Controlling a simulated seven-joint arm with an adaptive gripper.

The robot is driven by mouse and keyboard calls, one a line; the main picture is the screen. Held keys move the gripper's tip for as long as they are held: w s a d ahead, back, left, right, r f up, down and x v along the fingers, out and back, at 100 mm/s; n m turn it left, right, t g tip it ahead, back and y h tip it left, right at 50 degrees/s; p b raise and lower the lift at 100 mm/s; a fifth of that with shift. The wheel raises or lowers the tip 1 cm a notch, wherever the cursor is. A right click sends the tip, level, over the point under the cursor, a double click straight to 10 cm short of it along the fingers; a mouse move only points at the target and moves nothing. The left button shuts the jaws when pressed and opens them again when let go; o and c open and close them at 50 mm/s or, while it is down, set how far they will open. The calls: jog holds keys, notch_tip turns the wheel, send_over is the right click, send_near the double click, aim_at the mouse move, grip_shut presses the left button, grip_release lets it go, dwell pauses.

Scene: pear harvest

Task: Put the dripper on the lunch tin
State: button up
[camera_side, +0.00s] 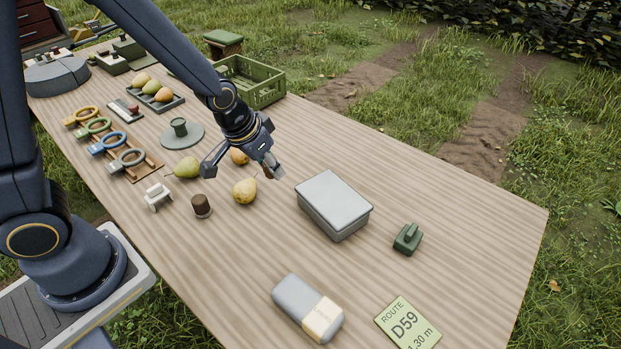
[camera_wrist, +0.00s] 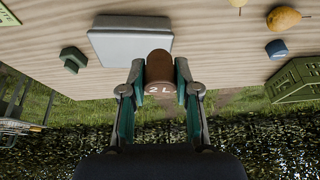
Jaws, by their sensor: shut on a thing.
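The lunch tin is a closed grey box with a flat lid (camera_side: 334,198), right of my gripper in the side view. It also fills the upper middle of the wrist view (camera_wrist: 115,45). My gripper (camera_side: 269,172) is shut on the dripper, a small brown cylinder (camera_wrist: 159,68) with "2 L/" readable on its near end. In the side view the fingers mostly hide the dripper. It is held above the table, to the left of the tin and apart from it. In the wrist view it overlaps the tin's lower right edge.
A yellow pear (camera_side: 245,191) and a brown cylinder (camera_side: 202,206) stand left of the tin. A green clip-like object (camera_side: 408,238) is to its right. A grey case (camera_side: 307,308) and a route card (camera_side: 408,325) lie in front. The tin's lid is bare.

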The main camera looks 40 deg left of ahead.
jog(key=d+r+m, duration=0.2)
jog(key=d, duration=0.3)
send_near(337, 193)
jog(key=shift+w+f+h, duration=0.3)
jog(key=shift+w+f, duration=0.7)
jog(key=shift+w, duration=0.05)
jog(key=shift+w+f, duration=0.2)
jog(key=shift+f, duration=1.55)
jog(key=shift+f, duration=0.2)
jog(key=o, duration=0.8)
